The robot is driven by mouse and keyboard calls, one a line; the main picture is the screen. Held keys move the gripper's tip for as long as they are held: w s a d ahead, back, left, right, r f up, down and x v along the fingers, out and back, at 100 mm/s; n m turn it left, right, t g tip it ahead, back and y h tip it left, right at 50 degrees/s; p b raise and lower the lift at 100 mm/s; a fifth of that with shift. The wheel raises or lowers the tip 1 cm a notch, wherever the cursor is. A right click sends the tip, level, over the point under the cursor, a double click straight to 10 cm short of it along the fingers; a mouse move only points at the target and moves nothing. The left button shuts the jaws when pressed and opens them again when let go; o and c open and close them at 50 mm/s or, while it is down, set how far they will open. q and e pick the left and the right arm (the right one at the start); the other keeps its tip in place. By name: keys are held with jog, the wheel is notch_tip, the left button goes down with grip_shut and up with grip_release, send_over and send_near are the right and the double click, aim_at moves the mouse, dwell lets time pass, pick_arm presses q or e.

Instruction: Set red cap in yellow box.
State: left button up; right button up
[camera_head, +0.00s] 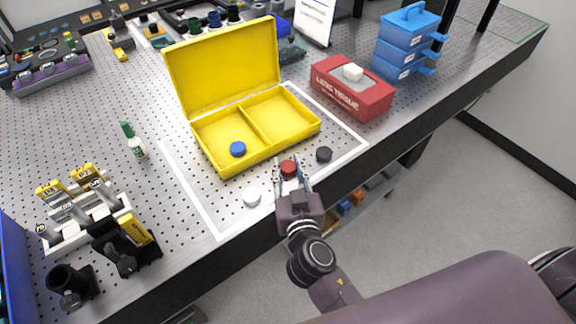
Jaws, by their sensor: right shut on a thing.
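The yellow box (203,165) stands open on the perforated table, its lid (222,70) raised at the back. A divider splits it into two compartments. A blue cap (238,149) lies in the left compartment; the right one looks empty. The red cap (288,167) is between the fingers of my right gripper (290,172), just in front of the box's front wall. The gripper is shut on it. I cannot tell whether the cap touches the table. My left gripper is not in view.
A white cap (251,197) lies left of my right gripper and a black cap (324,154) right of it. A red lens tissue box (352,92) stands right of the yellow box.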

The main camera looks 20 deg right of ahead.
jog(key=shift+f, duration=0.15)
jog(key=o, duration=0.7)
jog(key=shift+o, duration=0.2)
jog(key=shift+s, duration=0.1)
